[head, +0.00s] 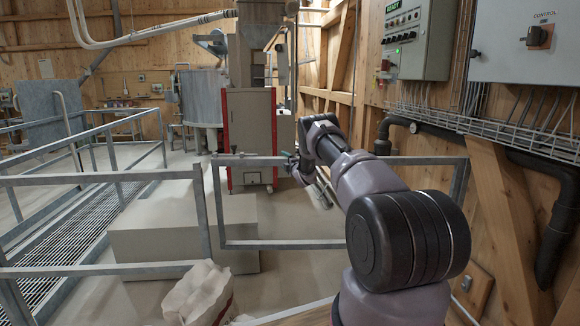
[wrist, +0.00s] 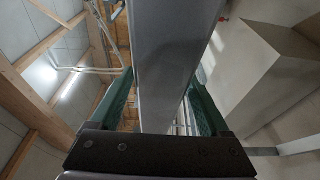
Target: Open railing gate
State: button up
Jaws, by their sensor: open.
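The railing gate (head: 250,243) is a grey metal rectangular frame. In the head view it spans from the upright post (head: 202,212) on the left towards the wooden wall on the right. My gripper (head: 291,164) is at the gate's top rail, right of its left end. In the wrist view a broad grey bar, the top rail (wrist: 170,60), runs between the two green fingers of my gripper (wrist: 160,95). The fingers stand apart, one on each side of it. My arm hides part of the gate's right side, and contact with the rail is unclear.
Grey railings (head: 90,180) and a grated walkway (head: 60,245) lie to the left. A pale block (head: 165,240) stands behind the railing, and a white sack (head: 198,295) in front. Control boxes (head: 415,40) and pipes line the right wall. Beyond the gate is a red-edged machine (head: 250,125).

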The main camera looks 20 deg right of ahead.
jog(key=s, duration=0.9)
jog(key=shift+d, duration=0.25)
